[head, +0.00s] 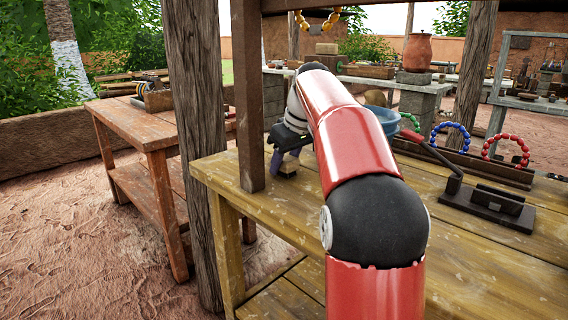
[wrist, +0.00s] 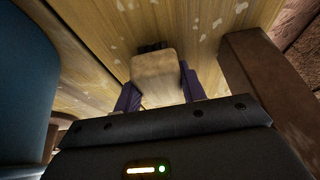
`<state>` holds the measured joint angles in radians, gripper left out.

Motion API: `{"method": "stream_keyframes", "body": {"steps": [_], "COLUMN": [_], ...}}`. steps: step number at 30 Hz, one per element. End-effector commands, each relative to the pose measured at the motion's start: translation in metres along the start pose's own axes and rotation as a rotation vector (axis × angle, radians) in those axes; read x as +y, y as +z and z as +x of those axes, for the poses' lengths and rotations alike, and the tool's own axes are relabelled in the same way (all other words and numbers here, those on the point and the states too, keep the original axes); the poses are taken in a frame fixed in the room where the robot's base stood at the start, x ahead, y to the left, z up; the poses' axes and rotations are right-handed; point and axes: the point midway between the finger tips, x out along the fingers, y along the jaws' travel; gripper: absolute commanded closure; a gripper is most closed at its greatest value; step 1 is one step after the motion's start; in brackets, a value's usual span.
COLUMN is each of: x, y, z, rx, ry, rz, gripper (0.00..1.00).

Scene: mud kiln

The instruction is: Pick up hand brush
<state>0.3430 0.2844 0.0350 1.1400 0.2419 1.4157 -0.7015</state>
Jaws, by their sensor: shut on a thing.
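The hand brush (wrist: 155,72) shows in the wrist view as a pale wooden block with dark bristles at its far end. My gripper (wrist: 160,88) has its purple fingers on either side of the wood, shut on it. In the head view my gripper (head: 287,158) is at the left end of the yellowish wooden table (head: 480,285), beside a dark post. There the brush is mostly hidden by the gripper. I cannot tell whether the brush touches the tabletop.
A wooden post (head: 246,95) stands close to my gripper; it is also at right in the wrist view (wrist: 268,85). A black metal tool (head: 490,205) lies at right.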

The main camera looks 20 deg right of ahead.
Motion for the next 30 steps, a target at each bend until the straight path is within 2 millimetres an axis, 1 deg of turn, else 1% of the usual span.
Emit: {"method": "stream_keyframes", "body": {"steps": [5,9,10,12,14,17,24,27,30], "x": [0.0,0.0,0.001,0.001,0.0,0.0,0.0,0.0,0.0], "y": [-0.006,-0.014,-0.011,0.005,0.017,0.04,0.102,0.122,0.137], "z": [-0.015,-0.033,-0.034,-0.036,-0.041,-0.05,-0.076,-0.085,-0.091], "rx": [0.002,0.003,0.002,0.001,0.001,0.002,0.002,0.001,0.002], "ry": [0.002,0.001,0.002,0.003,0.003,0.003,0.003,0.002,0.001], "rz": [0.0,0.0,0.002,0.003,0.004,0.005,0.005,0.003,0.002], "gripper": [0.83,0.83,0.83,0.83,0.83,0.83,0.83,0.83,0.83]}}
